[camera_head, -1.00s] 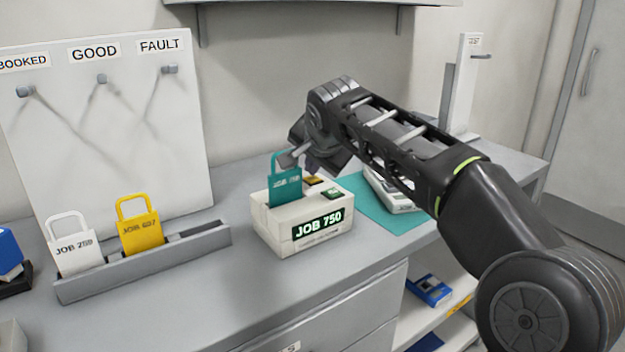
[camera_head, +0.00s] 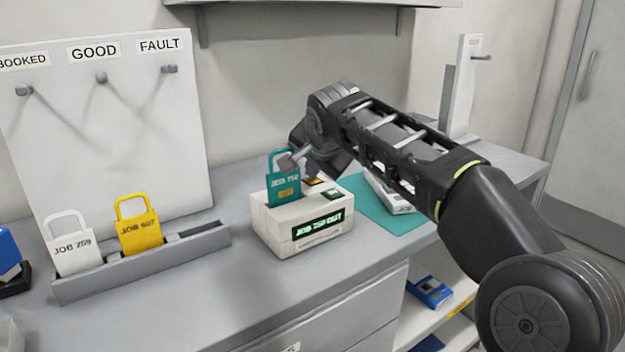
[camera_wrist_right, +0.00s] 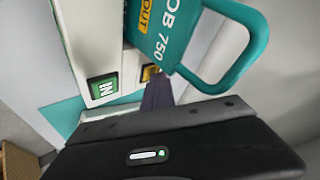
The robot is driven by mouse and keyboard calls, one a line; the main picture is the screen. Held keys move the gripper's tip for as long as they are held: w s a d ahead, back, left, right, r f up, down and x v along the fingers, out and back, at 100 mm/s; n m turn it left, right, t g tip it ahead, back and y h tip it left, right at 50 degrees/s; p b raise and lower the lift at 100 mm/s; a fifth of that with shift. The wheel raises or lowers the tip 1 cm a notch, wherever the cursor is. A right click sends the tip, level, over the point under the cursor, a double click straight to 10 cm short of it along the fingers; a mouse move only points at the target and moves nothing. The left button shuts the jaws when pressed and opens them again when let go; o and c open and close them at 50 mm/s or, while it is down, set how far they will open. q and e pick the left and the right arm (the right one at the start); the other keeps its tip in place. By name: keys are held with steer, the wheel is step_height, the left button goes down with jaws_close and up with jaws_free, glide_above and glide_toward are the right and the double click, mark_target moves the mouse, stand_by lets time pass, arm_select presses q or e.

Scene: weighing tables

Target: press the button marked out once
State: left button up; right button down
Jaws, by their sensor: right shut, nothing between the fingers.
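A white box (camera_head: 275,233) stands on the grey bench, its green display (camera_head: 318,229) reading JOB 750 OUT. A teal JOB 750 tag (camera_head: 284,190) stands upright in its slot, with an orange OUT patch that also shows in the right wrist view (camera_wrist_right: 146,18). The yellow button (camera_wrist_right: 149,72) is beside the green IN button (camera_wrist_right: 103,87); its marking is mostly hidden. My right gripper (camera_wrist_right: 157,92) is shut and empty, its fingertips at the yellow button; I cannot tell whether they touch. My left gripper is out of view.
A white tag (camera_head: 75,255) and a yellow tag (camera_head: 139,236) stand in a grey rack (camera_head: 150,272) at left. Behind is a board (camera_head: 110,130) with BOOKED, GOOD and FAULT hooks. A teal mat (camera_head: 400,222) with a pale device lies right of the box.

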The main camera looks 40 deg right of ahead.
mark_target(313, 182)
steer(key=shift+r+p, duration=0.65)
steer(key=shift+r, duration=0.1)
steer(key=shift+r+p, duration=2.1)
steer(key=shift+r, duration=0.4)
